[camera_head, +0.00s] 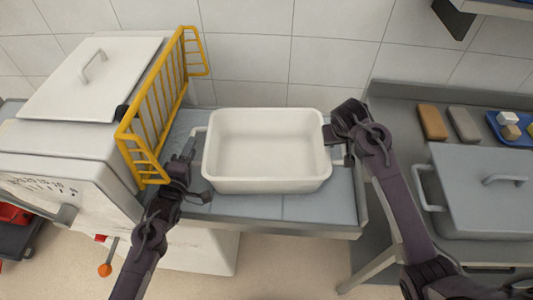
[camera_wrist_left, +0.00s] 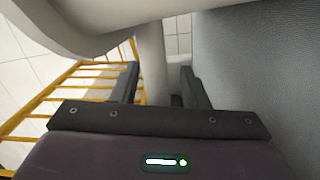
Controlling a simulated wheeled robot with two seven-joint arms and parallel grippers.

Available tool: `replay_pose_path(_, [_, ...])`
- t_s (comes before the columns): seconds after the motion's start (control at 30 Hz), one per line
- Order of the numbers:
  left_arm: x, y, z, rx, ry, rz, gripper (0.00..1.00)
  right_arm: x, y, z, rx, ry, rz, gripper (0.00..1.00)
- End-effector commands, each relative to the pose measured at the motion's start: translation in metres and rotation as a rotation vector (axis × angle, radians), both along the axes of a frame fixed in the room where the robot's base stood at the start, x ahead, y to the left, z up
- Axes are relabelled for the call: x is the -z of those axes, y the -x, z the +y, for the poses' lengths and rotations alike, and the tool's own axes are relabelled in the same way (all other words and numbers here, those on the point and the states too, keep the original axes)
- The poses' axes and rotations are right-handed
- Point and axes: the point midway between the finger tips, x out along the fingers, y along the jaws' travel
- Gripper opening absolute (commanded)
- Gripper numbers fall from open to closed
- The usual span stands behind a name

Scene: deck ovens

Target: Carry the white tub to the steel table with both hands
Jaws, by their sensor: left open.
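The white tub (camera_head: 265,180) is empty and sits upright on a blue-grey worktop (camera_head: 285,208). Its left handle (camera_head: 198,138) sticks out at the side. My left gripper (camera_head: 194,172) is open beside the tub's left end. In the left wrist view, a white bar of the tub's handle (camera_wrist_left: 150,50) stands between or just beyond the open fingers (camera_wrist_left: 160,86); contact cannot be told. My right gripper (camera_head: 338,142) is at the tub's right end, over its right handle, which is mostly hidden. Its jaws are not clear. The steel table (camera_head: 395,100) stands to the right.
A yellow guard rail (camera_head: 155,115) on a white machine (camera_head: 65,150) stands close left of my left gripper. The steel table holds a lidded grey container (camera_head: 480,190), brown (camera_head: 432,122) and grey (camera_head: 464,124) blocks, and a blue tray (camera_head: 496,124). A tiled wall is behind.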

Motion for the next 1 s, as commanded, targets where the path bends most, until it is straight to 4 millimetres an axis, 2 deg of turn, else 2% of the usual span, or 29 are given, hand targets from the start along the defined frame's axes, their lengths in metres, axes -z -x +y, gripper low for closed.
replay_pose_path(0.33, [0.0005, -0.0037, -0.0013, 0.0, 0.0, 0.001, 0.41, 0.0034, -0.0016, -0.0009, 0.0, 0.0, -0.001, 0.4])
replay_pose_path(0.6, [0.0004, -0.0036, -0.0011, 0.0, 0.0, 0.0, 0.07, 0.0033, -0.0016, -0.0009, 0.0, 0.0, 0.0, 0.06])
replay_pose_path(0.67, [0.0005, -0.0036, -0.001, 0.0, 0.0, 0.001, 0.0, 0.0033, -0.0016, -0.0009, 0.0, 0.0, 0.0, 0.0])
replay_pose_path(1.0, [0.0008, -0.0034, -0.001, 0.0, -0.001, 0.001, 0.0, 0.0034, -0.0015, -0.001, 0.001, 0.0, 0.0, 0.0])
